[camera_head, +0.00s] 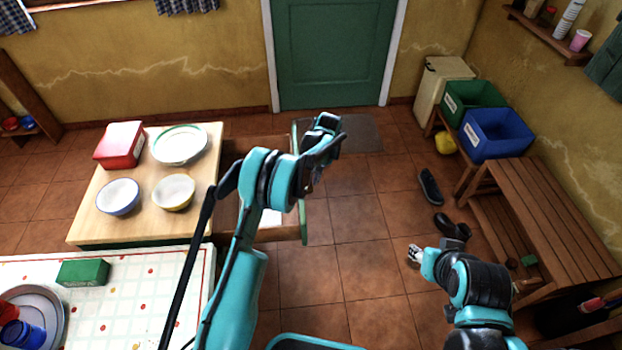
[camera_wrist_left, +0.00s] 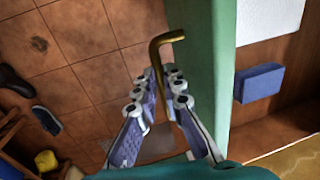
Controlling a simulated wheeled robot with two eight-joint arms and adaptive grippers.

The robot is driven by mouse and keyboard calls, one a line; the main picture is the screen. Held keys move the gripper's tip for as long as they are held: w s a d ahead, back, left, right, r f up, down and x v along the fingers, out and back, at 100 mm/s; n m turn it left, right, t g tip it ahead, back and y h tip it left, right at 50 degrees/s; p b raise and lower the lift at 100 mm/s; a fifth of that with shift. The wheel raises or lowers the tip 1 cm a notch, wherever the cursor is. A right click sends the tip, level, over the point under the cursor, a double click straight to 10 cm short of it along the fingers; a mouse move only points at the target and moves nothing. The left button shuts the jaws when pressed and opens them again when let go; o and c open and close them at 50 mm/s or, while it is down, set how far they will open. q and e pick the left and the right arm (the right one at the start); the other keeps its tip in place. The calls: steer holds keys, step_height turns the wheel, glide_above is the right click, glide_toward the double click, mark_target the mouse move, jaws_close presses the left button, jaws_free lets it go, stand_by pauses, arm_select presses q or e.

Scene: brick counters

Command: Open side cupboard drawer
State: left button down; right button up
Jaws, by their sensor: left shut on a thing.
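The side cupboard (camera_head: 85,228) has a light wooden top, and its drawer (camera_head: 262,148) stands pulled out to the right. The green drawer front (camera_head: 304,225) shows edge-on past my left arm, and fills the middle of the left wrist view (camera_wrist_left: 208,60). A bent brass handle (camera_wrist_left: 158,45) sticks out from it. My left gripper (camera_head: 309,182) is at the outer side of the front, with its fingers (camera_wrist_left: 166,82) closed around the handle. My right gripper (camera_head: 415,254) hangs over the floor at the right, away from the cupboard; its fingers are too small to judge.
Bowls, a plate (camera_head: 180,143) and a red box (camera_head: 120,145) stand on the cupboard top. A blue object (camera_wrist_left: 259,83) lies inside the drawer. Shoes (camera_head: 430,187) lie on the floor near a wooden bench (camera_head: 555,215). The tiled floor right of the drawer is clear.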

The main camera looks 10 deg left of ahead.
arm_select(q)
steer(key=c, duration=1.6)
jaws_free()
steer(key=shift+f, duration=0.1)
step_height(320, 180, up, 12)
steer(key=d, duration=0.2)
steer(key=shift+w, duration=0.35)
